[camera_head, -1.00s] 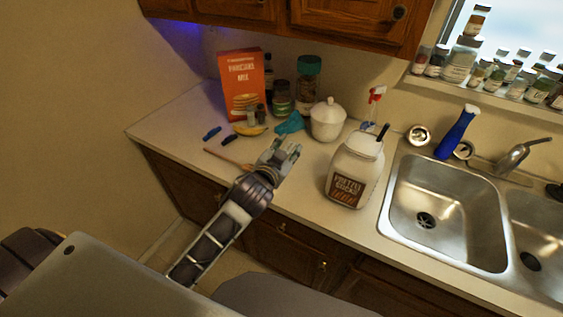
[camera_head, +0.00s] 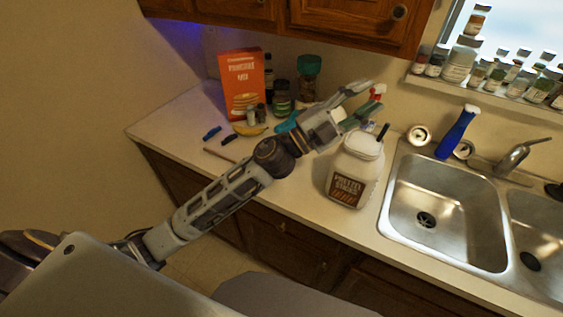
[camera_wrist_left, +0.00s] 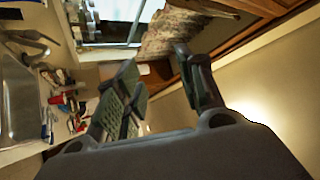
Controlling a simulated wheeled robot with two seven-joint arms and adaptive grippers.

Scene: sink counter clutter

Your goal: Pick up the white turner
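I cannot make out a white turner for certain in either view. A dark handle (camera_head: 383,131) sticks up beside the white pretzel jar (camera_head: 353,172), and what it belongs to is hidden. The wrist view also shows the two fingers apart (camera_wrist_left: 165,88). My right gripper is not in view.
The counter (camera_head: 165,124) holds an orange pancake mix box (camera_head: 242,80), a teal-lidded jar (camera_head: 308,76), a banana (camera_head: 250,130) and a thin wooden stick (camera_head: 218,154). A double sink (camera_head: 445,215) lies at the right, with a blue bottle (camera_head: 456,133) behind it. Wall cabinets (camera_head: 350,22) hang above.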

